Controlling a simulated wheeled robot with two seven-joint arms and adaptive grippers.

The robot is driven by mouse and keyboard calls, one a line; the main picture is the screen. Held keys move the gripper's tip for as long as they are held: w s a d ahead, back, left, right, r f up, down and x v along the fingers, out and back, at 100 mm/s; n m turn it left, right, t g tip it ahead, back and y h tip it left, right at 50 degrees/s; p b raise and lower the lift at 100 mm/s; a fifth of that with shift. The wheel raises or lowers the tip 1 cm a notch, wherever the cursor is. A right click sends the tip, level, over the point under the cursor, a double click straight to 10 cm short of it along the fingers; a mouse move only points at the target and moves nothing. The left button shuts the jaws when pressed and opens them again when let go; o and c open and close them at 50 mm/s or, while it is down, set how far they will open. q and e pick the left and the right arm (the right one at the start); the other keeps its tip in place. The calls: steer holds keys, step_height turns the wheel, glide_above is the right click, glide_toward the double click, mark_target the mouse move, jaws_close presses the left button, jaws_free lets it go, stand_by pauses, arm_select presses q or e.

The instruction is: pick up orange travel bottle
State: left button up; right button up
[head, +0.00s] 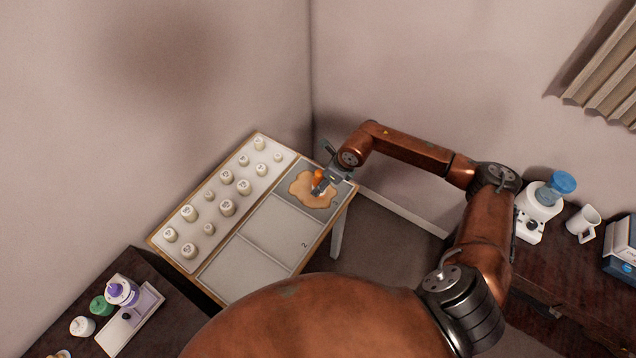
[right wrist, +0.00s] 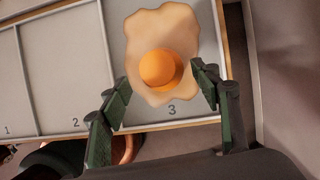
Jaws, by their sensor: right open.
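The orange travel bottle (right wrist: 160,69) stands on a tan, irregular patch (right wrist: 184,28) in the tray section marked 3. In the head view the bottle (head: 318,175) is small and partly covered by my right gripper (head: 322,184). In the right wrist view my right gripper (right wrist: 157,98) is open, with one green-padded finger on each side just below the bottle in the picture. The bottle looks to be ahead of the fingertips and not gripped; whether a finger touches it I cannot tell. My left gripper is not in view.
The tray table (head: 268,222) has empty sections beside the patch and several white jars in its left part. A dark cabinet at lower left holds a purple bottle (head: 116,289) and green jar (head: 100,306). A blue-topped dispenser (head: 541,207) and mug (head: 583,225) stand right. Walls close off the back corner.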

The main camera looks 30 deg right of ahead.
steer(key=x, duration=0.3)
steer(key=shift+d, duration=0.35)
steer(key=shift+x, duration=0.9)
steer(key=c, duration=1.1)
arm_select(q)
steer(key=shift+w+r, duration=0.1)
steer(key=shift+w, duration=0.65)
arm_select(e)
steer(key=shift+c, duration=1)
